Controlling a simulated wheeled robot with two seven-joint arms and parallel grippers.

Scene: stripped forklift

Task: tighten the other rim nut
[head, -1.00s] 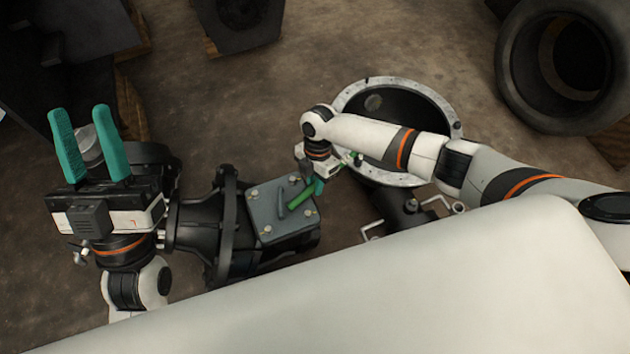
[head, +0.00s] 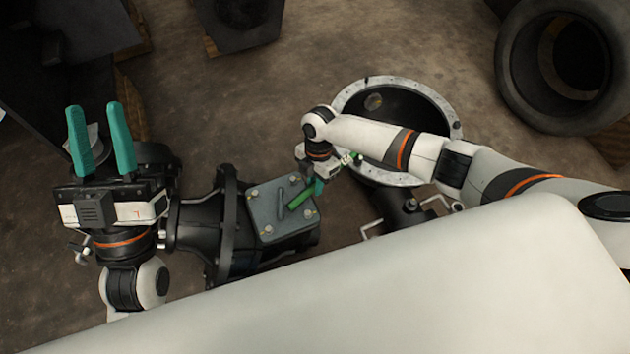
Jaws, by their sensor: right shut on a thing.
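My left gripper (head: 93,106) is open and empty, its two teal fingers pointing up the picture at the left. My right gripper (head: 318,185) is shut on a green-handled tool (head: 301,198), which lies over a grey square plate (head: 277,230). What the tool's working end touches is too small to tell. The plate has several pale bolt heads near its corners, and a dark grey bar (head: 281,205) lies on it. A round drum with a pale rim (head: 448,111) stands behind my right arm, which covers part of it. Nuts on the rim cannot be made out.
The plate tops a dark flanged housing (head: 228,215) between my grippers. A large dark wheel or ring (head: 520,70) lies at the upper right. Dark blocks (head: 240,20) stand along the top and upper left. Bare brown floor (head: 290,100) lies between them.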

